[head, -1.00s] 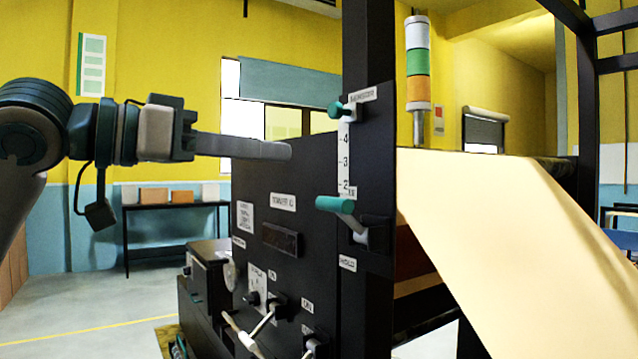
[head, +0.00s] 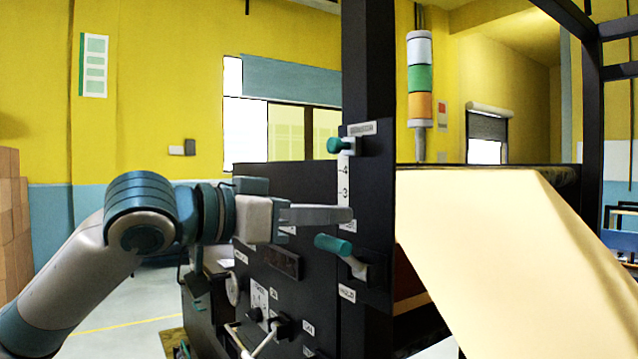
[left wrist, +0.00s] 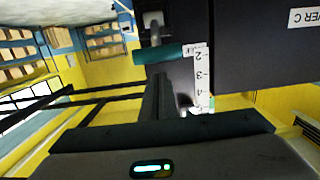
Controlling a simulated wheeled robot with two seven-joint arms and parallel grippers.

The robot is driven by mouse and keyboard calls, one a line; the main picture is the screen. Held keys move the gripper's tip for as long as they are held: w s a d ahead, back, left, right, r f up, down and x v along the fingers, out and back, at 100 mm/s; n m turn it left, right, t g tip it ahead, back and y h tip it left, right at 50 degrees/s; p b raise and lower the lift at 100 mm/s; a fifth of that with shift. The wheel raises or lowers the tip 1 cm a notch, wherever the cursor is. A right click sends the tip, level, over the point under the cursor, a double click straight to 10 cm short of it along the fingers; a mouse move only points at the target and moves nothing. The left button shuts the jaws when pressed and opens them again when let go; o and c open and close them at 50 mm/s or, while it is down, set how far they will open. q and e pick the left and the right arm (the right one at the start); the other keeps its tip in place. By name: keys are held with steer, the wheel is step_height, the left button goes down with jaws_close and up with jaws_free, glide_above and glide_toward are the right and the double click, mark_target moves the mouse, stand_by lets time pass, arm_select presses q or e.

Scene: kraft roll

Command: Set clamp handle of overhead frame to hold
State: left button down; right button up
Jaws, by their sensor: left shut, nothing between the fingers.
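A handle with a teal grip (head: 333,245) on a grey lever sticks out from the black machine post (head: 368,100), below a white scale. It also shows in the left wrist view (left wrist: 160,53). A smaller teal knob (head: 336,145) sits higher, at the top of the scale (head: 344,185). My right gripper is not in view.
The black machine panel (head: 285,225), with switches and levers low down, stands below and behind my left gripper. A cream paper web (head: 490,240) slopes down at the right. A signal light (head: 420,80) stands behind it. Open floor (head: 125,310) lies at the left.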

arm_select(q)
steer(key=shift+s+a+f+p, duration=0.2)
steer(key=shift+a+f, duration=0.1)
steer(key=shift+f, duration=0.15)
steer(key=shift+s+a+f+p, duration=0.15)
steer(key=shift+a+f, duration=0.1)
steer(key=shift+f, duration=0.2)
steer(key=shift+d, duration=0.15)
steer(key=shift+a+f, duration=0.1)
steer(key=shift+a, duration=0.1)
